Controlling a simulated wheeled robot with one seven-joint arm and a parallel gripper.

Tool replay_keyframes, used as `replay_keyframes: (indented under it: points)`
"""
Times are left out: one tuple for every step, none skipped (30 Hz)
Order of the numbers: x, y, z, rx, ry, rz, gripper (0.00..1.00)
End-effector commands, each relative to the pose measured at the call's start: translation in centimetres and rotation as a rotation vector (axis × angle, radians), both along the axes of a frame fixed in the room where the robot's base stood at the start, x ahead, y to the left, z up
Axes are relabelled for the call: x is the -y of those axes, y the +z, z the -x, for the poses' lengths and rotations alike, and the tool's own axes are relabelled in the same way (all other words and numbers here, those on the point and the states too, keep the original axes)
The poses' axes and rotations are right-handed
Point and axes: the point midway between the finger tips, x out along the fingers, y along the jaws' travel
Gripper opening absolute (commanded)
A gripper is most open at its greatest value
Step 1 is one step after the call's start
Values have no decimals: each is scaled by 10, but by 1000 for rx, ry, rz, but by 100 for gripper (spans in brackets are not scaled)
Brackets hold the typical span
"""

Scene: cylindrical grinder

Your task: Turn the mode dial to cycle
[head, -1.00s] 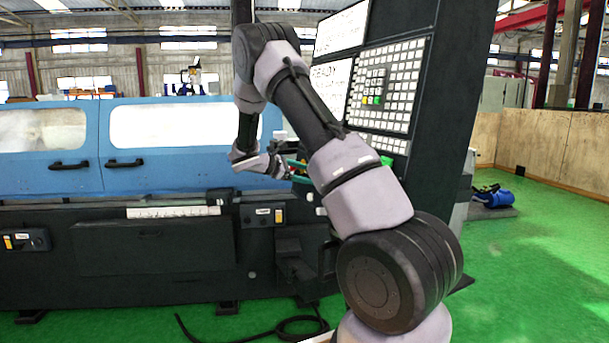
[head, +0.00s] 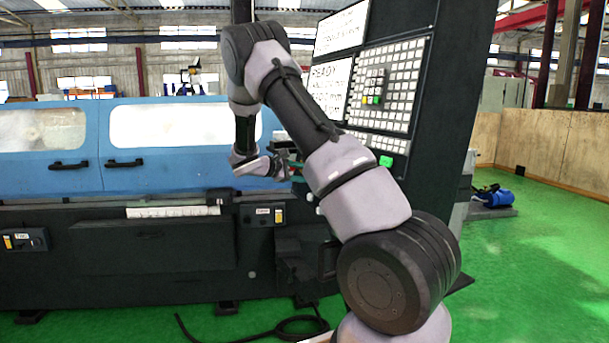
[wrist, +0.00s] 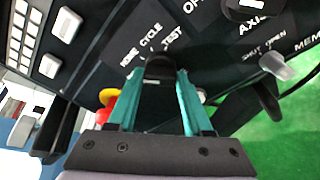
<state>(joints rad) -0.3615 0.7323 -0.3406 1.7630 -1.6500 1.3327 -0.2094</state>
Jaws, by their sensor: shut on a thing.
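The mode dial (wrist: 158,70) is a black knob on the dark control panel in the wrist view. In the head view my gripper (head: 294,168) is at the panel's lower left edge; the dial cannot be made out there.
A red and yellow button (wrist: 108,97) sits close left of the fingers. A black lever (wrist: 266,96) and a pale knob (wrist: 278,66) lie to the right. White keys (wrist: 66,24) are at upper left. In the head view a green button (head: 386,161) shows beside my arm.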

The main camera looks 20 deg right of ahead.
Motion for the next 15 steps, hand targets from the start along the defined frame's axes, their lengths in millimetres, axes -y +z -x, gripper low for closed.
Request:
replay_keyframes:
  points:
    - [-1,0,0,42,-5,0,0]
    - [-1,0,0,69,-10,0,0]
    - [-1,0,0,106,-17,-1,0]
    - [-1,0,0,134,-22,-1,0]
    - [-2,-1,0,162,-27,-2,0]
    - [-1,-1,0,199,-34,-2,0]
    - [-1,-1,0,227,-39,-2,0]
    - [-1,-1,0,254,-44,-2,0]
    - [-2,-1,0,293,-50,-3,0]
    - [-2,-1,0,321,-55,-4,0]
    - [-1,-1,0,349,-61,-4,0]
    - [-1,-1,0,387,-67,-5,0]
    - [-2,-1,0,415,-72,-6,0]
    - [-2,-1,0,443,-77,-8,0]
    - [-2,-1,0,480,-84,-7,0]
